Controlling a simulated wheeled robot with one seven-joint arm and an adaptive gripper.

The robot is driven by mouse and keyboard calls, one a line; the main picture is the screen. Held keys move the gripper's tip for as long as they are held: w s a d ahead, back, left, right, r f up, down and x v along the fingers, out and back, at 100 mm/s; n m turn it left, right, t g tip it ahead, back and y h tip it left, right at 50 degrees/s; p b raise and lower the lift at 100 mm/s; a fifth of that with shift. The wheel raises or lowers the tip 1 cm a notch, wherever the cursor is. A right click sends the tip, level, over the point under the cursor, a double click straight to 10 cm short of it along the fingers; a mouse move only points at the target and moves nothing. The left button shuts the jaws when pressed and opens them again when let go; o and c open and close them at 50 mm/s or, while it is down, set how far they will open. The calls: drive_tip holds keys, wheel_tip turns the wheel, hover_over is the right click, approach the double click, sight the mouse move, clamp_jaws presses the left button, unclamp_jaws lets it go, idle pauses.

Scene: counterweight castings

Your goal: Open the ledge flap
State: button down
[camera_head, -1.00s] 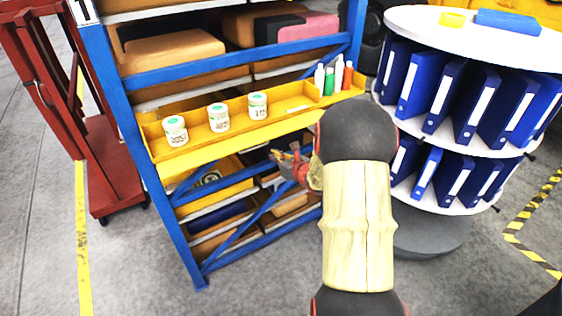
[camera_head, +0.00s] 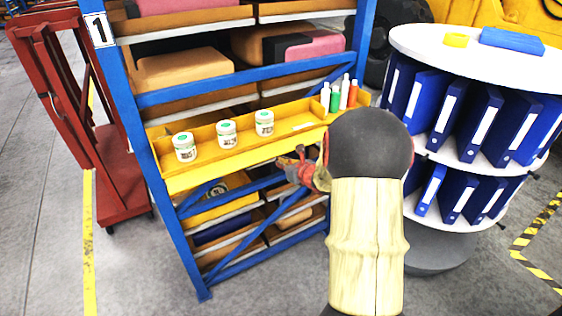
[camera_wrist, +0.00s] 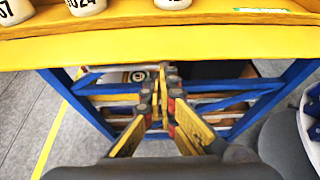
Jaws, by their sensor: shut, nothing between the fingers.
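The yellow ledge (camera_head: 200,137) runs across the blue rack, with a plain yellow front panel (camera_head: 232,160) along its near edge. This panel looks like the flap; I cannot make out a hinge or how far it is open. In the wrist view the panel (camera_wrist: 240,47) spans the upper part of the picture. My gripper (camera_head: 287,160) is in front of the rack, near the panel's lower edge towards its right part. In the wrist view its fingers (camera_wrist: 162,78) are together and empty, with the tips just below the panel's lower edge. I cannot tell whether they touch it.
Three white jars (camera_head: 226,134) stand on the ledge, with several bottles (camera_head: 338,95) at its right end. A round shelf (camera_head: 470,50) with blue binders stands close on the right. A red trolley (camera_head: 120,170) is on the left. The floor in front is clear.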

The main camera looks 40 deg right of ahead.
drive_tip(key=shift+r+g+p, duration=0.5)
drive_tip(key=shift+r+p, duration=0.15)
drive_tip(key=shift+p, duration=0.5)
drive_tip(key=shift+f, duration=0.1)
